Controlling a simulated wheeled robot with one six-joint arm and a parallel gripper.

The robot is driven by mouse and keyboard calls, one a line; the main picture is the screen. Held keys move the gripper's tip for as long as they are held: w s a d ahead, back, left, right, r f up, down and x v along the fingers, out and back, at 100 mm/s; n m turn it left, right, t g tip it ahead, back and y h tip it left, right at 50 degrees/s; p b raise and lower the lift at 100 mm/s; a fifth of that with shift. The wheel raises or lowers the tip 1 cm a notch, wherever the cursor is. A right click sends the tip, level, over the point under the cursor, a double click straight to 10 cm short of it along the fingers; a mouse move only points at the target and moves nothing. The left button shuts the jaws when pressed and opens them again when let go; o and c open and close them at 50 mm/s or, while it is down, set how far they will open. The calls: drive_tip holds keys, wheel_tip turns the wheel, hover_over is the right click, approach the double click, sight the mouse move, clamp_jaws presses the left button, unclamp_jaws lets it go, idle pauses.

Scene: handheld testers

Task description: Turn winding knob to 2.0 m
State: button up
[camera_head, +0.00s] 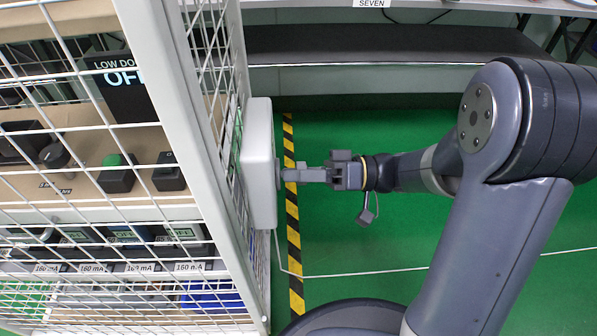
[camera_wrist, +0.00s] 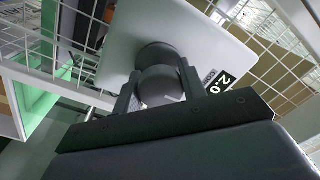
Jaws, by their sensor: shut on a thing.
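A white box (camera_head: 259,165) is mounted on the side of a wire-mesh cage, and its front face (camera_wrist: 195,30) fills the upper middle of the wrist view. A round dark grey winding knob (camera_wrist: 160,84) sticks out from that face. My gripper (camera_head: 285,174) reaches in from the right and is shut on the knob; in the wrist view its two fingers (camera_wrist: 161,90) stand on either side of it. The knob's exact pointer position is hard to tell.
The wire-mesh cage (camera_head: 180,110) stands to the left, with devices and "160 mA" labels inside. A thin white cable (camera_head: 350,272) runs from below the box to the right. Yellow-black tape (camera_head: 293,235) marks the green floor. A dark shelf (camera_head: 390,42) stands at the back.

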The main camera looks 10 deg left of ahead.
drive_tip(key=o, duration=1)
drive_tip(key=shift+c, duration=0.2)
drive_tip(key=p+v, duration=0.2)
drive_tip(key=v, duration=0.9)
drive_tip(key=shift+p, duration=0.35)
drive_tip(key=shift+a, duration=0.1)
drive_tip(key=b+x, duration=0.2)
drive_tip(key=x, duration=0.8)
drive_tip(key=shift+f+b, duration=0.1)
drive_tip(key=shift+b, duration=0.25)
drive_tip(key=shift+s+a, duration=0.1)
drive_tip(key=shift+a, duration=0.3)
